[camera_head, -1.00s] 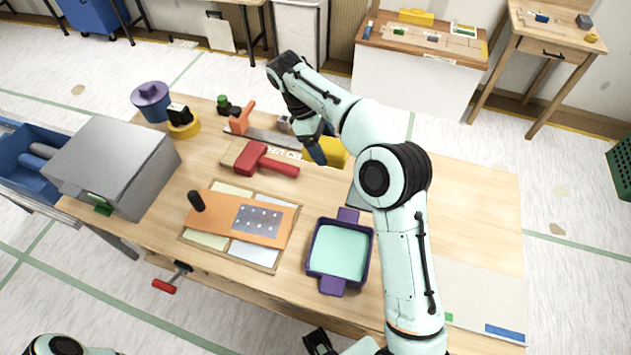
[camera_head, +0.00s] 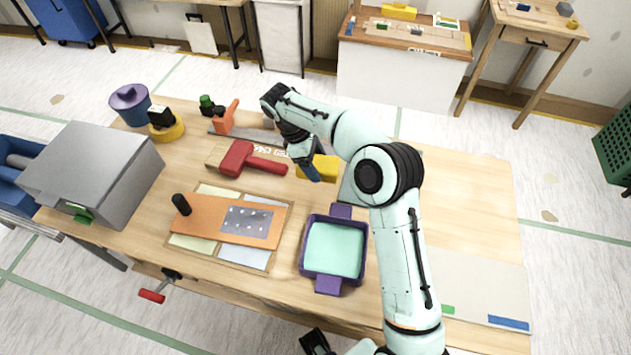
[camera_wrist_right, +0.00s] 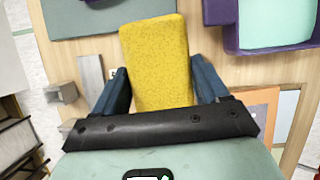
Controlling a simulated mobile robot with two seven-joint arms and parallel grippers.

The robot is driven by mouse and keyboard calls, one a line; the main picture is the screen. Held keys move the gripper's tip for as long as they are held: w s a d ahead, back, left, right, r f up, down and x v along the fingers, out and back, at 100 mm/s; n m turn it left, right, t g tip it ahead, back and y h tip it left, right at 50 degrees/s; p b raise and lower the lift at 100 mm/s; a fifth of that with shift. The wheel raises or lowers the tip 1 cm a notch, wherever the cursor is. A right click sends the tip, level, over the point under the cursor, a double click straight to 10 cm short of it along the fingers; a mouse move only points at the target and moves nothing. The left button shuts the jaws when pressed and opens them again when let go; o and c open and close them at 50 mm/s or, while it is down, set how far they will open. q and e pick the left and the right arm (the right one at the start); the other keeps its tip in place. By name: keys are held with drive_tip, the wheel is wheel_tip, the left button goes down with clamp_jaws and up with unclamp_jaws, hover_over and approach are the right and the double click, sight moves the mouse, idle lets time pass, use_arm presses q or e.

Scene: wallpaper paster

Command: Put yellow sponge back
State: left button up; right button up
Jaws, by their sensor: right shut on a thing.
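The yellow sponge (camera_head: 326,167) is a rectangular block on or just above the worktable, right of the red hammer. My right gripper (camera_head: 308,168) is shut on it. In the right wrist view the sponge (camera_wrist_right: 157,50) sits between the two blue fingers of the right gripper (camera_wrist_right: 160,85) and extends past their tips. I cannot tell whether the sponge touches the table.
The red hammer (camera_head: 238,158) lies left of the sponge. A purple tray (camera_head: 324,284) stands nearer, with an orange board (camera_head: 206,217) to its left. A grey-green panel (camera_wrist_right: 100,18) lies ahead in the wrist view.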

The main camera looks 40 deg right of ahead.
wheel_tip(320, 180, down, 3)
drive_tip(key=shift+r, duration=0.1)
drive_tip(key=shift+f, duration=2.45)
drive_tip(key=o, duration=1.1)
drive_tip(key=shift+f, duration=0.1)
drive_tip(key=shift+f, duration=0.1)
drive_tip(key=v, duration=0.4)
drive_tip(key=p+v, duration=0.1)
drive_tip(key=v, duration=0.4)
drive_tip(key=p+v, duration=0.1)
drive_tip(key=v, duration=0.3)
drive_tip(key=shift+s+a+r, duration=0.1)
drive_tip(key=shift+s+r, duration=0.15)
